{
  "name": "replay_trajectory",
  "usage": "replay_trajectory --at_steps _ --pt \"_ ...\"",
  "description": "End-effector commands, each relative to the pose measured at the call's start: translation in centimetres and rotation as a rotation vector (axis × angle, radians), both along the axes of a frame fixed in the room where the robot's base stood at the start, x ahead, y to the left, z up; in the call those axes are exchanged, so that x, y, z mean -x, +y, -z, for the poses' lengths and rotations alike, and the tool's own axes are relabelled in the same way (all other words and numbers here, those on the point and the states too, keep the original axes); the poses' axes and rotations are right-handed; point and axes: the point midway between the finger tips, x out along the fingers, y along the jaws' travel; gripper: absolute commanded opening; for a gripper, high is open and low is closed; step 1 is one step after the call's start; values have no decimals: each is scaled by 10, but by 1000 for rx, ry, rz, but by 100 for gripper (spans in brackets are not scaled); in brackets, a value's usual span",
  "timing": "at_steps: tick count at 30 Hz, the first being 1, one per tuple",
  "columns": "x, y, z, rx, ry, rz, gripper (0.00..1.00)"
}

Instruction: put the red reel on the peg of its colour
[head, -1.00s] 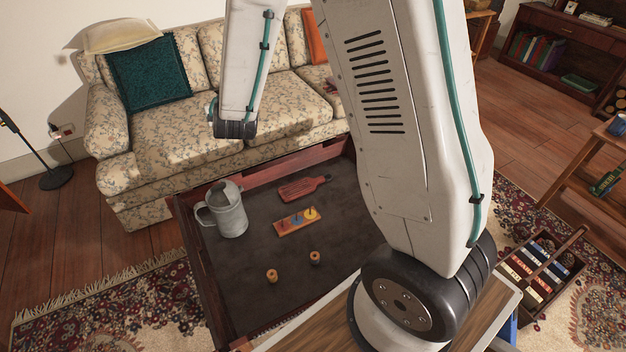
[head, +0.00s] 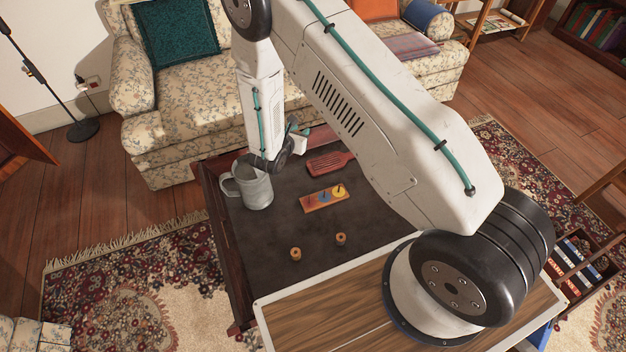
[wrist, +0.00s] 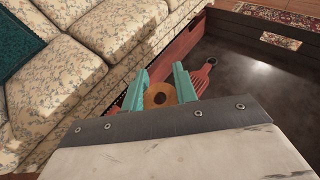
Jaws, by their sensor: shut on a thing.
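My gripper (wrist: 160,90) has teal fingers and is shut on a tan, wooden-looking reel (wrist: 157,101) with a dark hole, seen end-on in the wrist view; its colour marking is hard to make out. In the head view my gripper is small, by the far edge of the dark tabletop, and the held reel cannot be made out there. An orange peg board (head: 314,203) lies on the tabletop, with a yellow piece (head: 338,190) at its right end and a blue peg near its middle. The pegs are too small to tell apart fully.
Two tan reels, one left (head: 295,254) and one right (head: 340,239), stand nearer on the dark tabletop (head: 280,225). A grey metal jug (head: 257,190) stands left of the peg board. A red slotted paddle (head: 330,162) lies behind it. A floral sofa (head: 180,150) stands behind.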

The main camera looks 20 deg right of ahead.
Motion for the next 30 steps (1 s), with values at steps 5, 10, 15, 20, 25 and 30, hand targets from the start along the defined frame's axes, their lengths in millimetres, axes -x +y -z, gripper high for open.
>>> replay_trajectory --at_steps 5,10,15,20,25,30 --pt "40 -1 83 4 6 131 7" --pt "75 -7 132 2 3 220 7" --pt "91 -10 150 -1 -1 257 7" --pt "92 -10 152 -2 -2 261 7" --pt "92 -10 151 -1 -1 260 7" --pt "93 -8 153 3 0 259 7"
